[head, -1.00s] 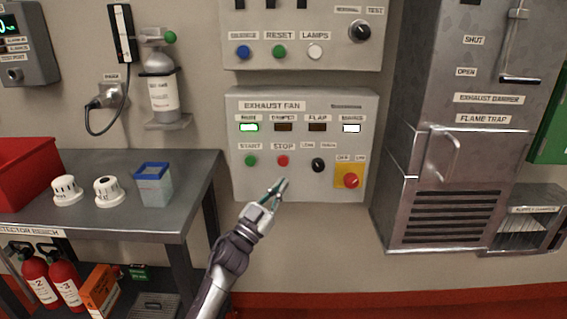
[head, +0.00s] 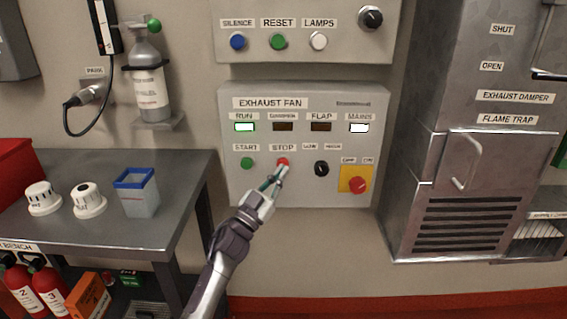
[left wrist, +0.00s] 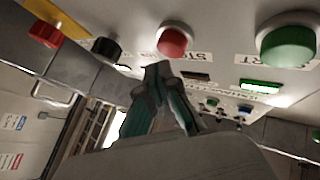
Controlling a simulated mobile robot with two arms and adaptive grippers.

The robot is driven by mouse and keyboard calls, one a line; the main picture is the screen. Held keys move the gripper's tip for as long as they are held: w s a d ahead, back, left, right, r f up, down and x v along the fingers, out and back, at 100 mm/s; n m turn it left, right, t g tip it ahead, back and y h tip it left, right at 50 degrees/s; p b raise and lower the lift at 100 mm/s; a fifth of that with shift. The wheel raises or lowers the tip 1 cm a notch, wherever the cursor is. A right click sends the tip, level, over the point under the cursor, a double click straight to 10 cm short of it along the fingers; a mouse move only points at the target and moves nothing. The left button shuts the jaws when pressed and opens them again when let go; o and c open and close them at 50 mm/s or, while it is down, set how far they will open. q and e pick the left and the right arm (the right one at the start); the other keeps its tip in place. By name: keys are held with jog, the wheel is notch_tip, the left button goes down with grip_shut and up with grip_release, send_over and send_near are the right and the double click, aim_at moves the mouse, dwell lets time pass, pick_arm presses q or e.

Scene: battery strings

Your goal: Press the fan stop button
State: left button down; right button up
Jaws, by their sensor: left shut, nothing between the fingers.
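The red stop button (head: 282,162) sits under the STOP label on the exhaust fan panel (head: 240,190). It also shows in the left wrist view (left wrist: 172,40), just beyond the fingertips. My left gripper (head: 281,172) is shut and empty, its tips just below the button in the head view. In the left wrist view the closed fingertips (left wrist: 158,70) point toward the panel close to the button; I cannot tell if they touch. The green start button (head: 247,163) is to the left of stop. The RUN lamp (head: 244,127) is lit green. My right gripper is not in view.
A black selector knob (head: 321,168) is right of stop, and a red knob on a yellow plate (head: 357,185) is farther right. An alarm panel (head: 300,70) is above. A bench (head: 170,165) with white detectors and a blue-rimmed box stands left; a metal cabinet (head: 430,230) stands right.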

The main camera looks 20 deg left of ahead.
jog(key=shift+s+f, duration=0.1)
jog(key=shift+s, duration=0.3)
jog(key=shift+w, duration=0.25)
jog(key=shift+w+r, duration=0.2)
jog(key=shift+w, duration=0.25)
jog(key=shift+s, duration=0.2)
pick_arm(q)
jog(key=shift+w+a, duration=0.1)
jog(key=shift+w, duration=0.25)
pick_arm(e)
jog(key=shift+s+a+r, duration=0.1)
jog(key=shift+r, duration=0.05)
pick_arm(q)
jog(key=shift+w, duration=0.15)
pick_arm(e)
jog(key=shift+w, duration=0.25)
